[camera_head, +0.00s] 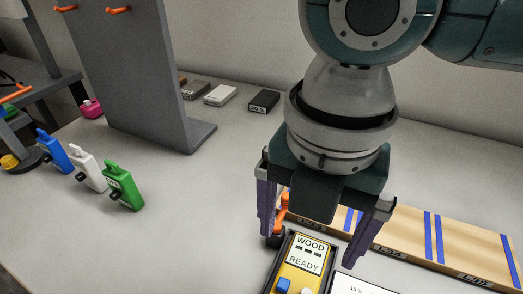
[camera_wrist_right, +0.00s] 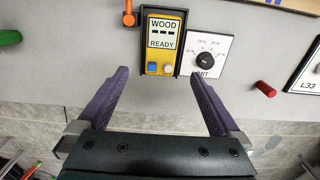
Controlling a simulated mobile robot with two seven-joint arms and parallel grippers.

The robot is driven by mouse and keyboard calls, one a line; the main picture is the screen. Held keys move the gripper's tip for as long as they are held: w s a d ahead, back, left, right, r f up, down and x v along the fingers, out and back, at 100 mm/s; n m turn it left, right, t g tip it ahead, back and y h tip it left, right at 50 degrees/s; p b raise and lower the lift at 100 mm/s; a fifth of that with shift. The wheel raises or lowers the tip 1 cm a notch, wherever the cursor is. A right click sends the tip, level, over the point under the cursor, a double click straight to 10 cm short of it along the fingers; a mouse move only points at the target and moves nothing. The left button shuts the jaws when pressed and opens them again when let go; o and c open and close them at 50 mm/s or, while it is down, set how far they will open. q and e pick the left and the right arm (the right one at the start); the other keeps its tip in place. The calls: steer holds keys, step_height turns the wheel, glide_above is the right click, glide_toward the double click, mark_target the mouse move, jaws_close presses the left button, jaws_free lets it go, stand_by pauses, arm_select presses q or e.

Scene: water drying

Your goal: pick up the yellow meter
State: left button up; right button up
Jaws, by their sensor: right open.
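The yellow meter (camera_head: 300,264) lies in a dark holder on the table, below my right gripper in the head view. Its display reads "WOOD" and "READY". In the right wrist view the yellow meter (camera_wrist_right: 163,47) shows a blue and a white button, beyond the fingertips and between their lines. My right gripper (camera_head: 309,243) is open, with its purple fingers apart and nothing between them. The right gripper (camera_wrist_right: 157,82) also shows in the wrist view. My left gripper is not in view.
An orange hook (camera_head: 280,213) stands beside the meter's holder. A white dial panel (camera_wrist_right: 208,55) is right of it. A wooden board with blue stripes (camera_head: 445,242) lies at right. Blue, white and green devices (camera_head: 124,187) stand at left by a grey panel (camera_head: 130,75).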

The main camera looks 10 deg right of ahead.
glide_above(302, 271)
steer(key=f, duration=0.3)
steer(key=s+f, duration=0.1)
steer(key=shift+a+f+b, duration=0.3)
steer(key=shift+a+b, duration=0.05)
steer(key=shift+b, duration=0.05)
steer(key=f, duration=0.1)
steer(key=f+b, duration=0.1)
steer(key=f, duration=0.1)
steer(key=w+f, duration=0.1)
steer(key=shift+d+f, duration=0.25)
steer(key=shift+d, duration=0.1)
steer(key=shift+f, duration=0.4)
jaws_close()
